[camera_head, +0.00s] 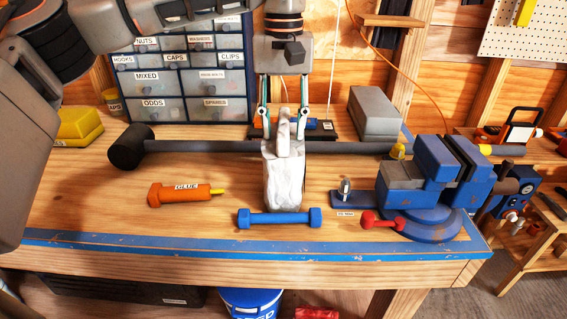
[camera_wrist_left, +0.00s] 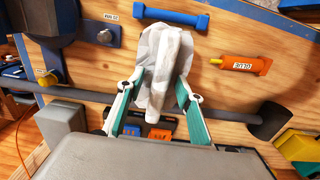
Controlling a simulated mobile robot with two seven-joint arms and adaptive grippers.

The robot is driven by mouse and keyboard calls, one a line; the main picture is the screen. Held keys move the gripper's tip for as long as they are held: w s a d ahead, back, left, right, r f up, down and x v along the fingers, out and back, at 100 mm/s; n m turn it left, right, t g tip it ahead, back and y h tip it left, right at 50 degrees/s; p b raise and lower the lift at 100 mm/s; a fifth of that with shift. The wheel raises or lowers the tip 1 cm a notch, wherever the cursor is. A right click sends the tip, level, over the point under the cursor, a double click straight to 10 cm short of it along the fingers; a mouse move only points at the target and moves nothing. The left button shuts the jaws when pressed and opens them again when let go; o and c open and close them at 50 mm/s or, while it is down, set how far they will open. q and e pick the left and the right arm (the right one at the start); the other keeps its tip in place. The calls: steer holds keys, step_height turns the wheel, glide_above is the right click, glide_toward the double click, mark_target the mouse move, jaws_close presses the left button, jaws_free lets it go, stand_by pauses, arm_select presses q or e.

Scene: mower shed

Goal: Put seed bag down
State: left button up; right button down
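The seed bag (camera_head: 284,180) is a pale, crumpled white-grey bag with a narrow upright neck. It is upright over the workbench, just behind the blue dumbbell-shaped bar; whether its base touches the wood I cannot tell. My left gripper (camera_head: 284,128) points down from above, with its teal fingers on either side of the bag's top. In the left wrist view the bag (camera_wrist_left: 165,55) fills the space between the fingertips (camera_wrist_left: 161,80), which appear to press its sides, while its neck stands free between the fingers. My right gripper is not in view.
The blue bar (camera_head: 280,218) lies close in front of the bag. A dark long-handled mallet (camera_head: 205,147) lies behind. An orange glue tube (camera_head: 183,194) is left; a blue vise (camera_head: 425,190) and red dumbbell-shaped piece (camera_head: 383,221) are right. Bare wood lies between glue and bag.

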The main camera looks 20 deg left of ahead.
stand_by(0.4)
arm_select(q)
jaws_close()
